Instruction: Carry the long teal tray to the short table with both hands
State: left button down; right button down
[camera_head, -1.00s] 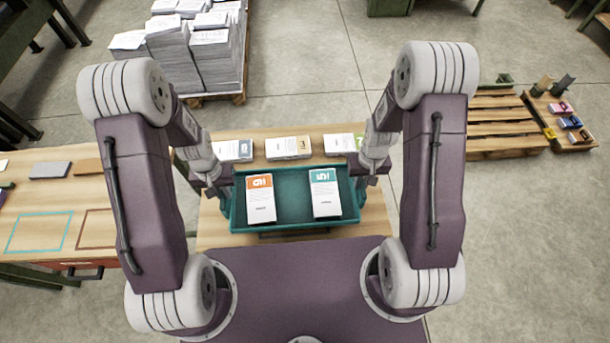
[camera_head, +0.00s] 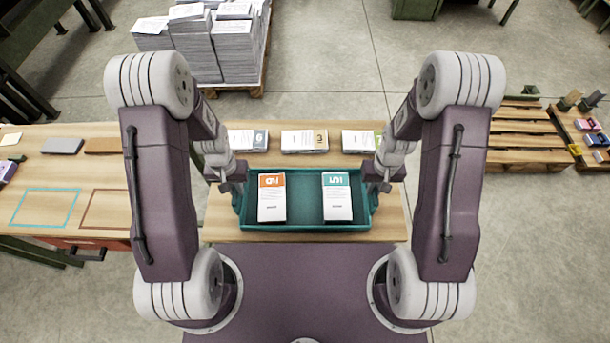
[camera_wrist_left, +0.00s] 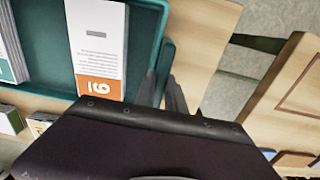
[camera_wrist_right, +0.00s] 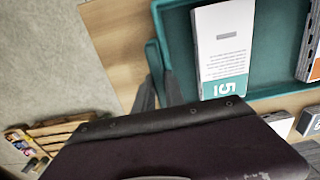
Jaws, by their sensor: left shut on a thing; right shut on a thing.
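The long teal tray (camera_head: 305,227) is in front of me in the head view, over the near part of a wooden table (camera_head: 222,227). It holds a white booklet with an orange band (camera_head: 272,203) and one with a teal band (camera_head: 337,203). My left gripper (camera_head: 238,190) is shut on the tray's left end, and my right gripper (camera_head: 378,186) on its right end. Both wrist views show dark fingers (camera_wrist_left: 164,95) (camera_wrist_right: 158,92) at the tray's end walls. The tray looks level; I cannot tell its height above the wood.
Several booklet stacks (camera_head: 304,141) line the table's far side. At left, another wooden table (camera_head: 105,172) bears a teal outline (camera_head: 45,207) and a brown outline (camera_head: 104,209). Paper piles (camera_head: 200,45) stand behind; pallets (camera_head: 525,137) lie right. Grey floor is open at right.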

pick_arm(q)
jog(key=c, duration=1.4)
grip_release()
jog(key=shift+p, duration=0.35)
pick_arm(e)
jog(key=c, duration=1.4)
grip_release()
pick_arm(q)
jog(key=shift+r, duration=0.1)
notch_tip(320, 180, up, 12)
pick_arm(e)
notch_tip(320, 180, up, 12)
